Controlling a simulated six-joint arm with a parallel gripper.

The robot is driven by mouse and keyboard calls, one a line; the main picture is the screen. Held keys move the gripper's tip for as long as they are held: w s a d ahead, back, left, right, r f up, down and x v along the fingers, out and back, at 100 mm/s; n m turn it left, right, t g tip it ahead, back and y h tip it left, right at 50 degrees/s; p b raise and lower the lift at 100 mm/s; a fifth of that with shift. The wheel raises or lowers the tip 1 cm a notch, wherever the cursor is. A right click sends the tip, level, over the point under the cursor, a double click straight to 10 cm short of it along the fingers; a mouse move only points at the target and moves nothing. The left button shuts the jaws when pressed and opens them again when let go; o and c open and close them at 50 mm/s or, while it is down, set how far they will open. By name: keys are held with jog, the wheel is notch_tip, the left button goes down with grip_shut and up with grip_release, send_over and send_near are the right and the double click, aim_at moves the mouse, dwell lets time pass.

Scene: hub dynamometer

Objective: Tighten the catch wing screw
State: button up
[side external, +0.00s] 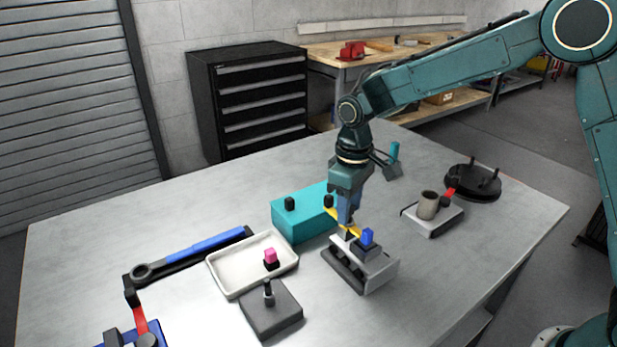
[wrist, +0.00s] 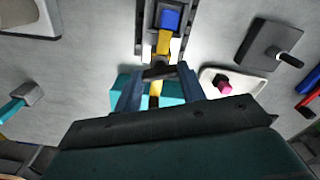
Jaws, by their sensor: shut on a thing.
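A grey fixture (side external: 378,272) with a blue block (side external: 367,237) on top stands near the middle of the table. A yellow bar (side external: 352,230) runs from the blue block back under my gripper (side external: 347,222). In the wrist view, the blue block (wrist: 170,19) and yellow bar (wrist: 163,43) lie ahead of my gripper (wrist: 160,72). My gripper points down, its blue fingers shut on a dark crosspiece, which looks like the wing screw (wrist: 160,71). The fingers hide much of it, and its thread is not visible.
A teal box (side external: 300,215) with black knobs stands close behind the fixture. A white tray (side external: 226,283) holding a pink-topped piece and a dark block (side external: 270,318) lie left. A blue-handled wrench (side external: 195,252) lies further left. A grey stand with a cup (side external: 428,205) stands right.

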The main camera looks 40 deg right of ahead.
jog(key=m, duration=0.7)
jog(key=shift+r, duration=0.1)
jog(key=m, duration=0.6)
jog(key=shift+w+m, duration=0.1)
jog(key=shift+m, duration=0.3)
jog(key=m, duration=0.4)
jog(key=shift+m, duration=0.3)
jog(key=m, duration=0.4)
jog(key=o, duration=1)
notch_tip(320, 180, up, 14)
jog(key=shift+f, duration=0.1)
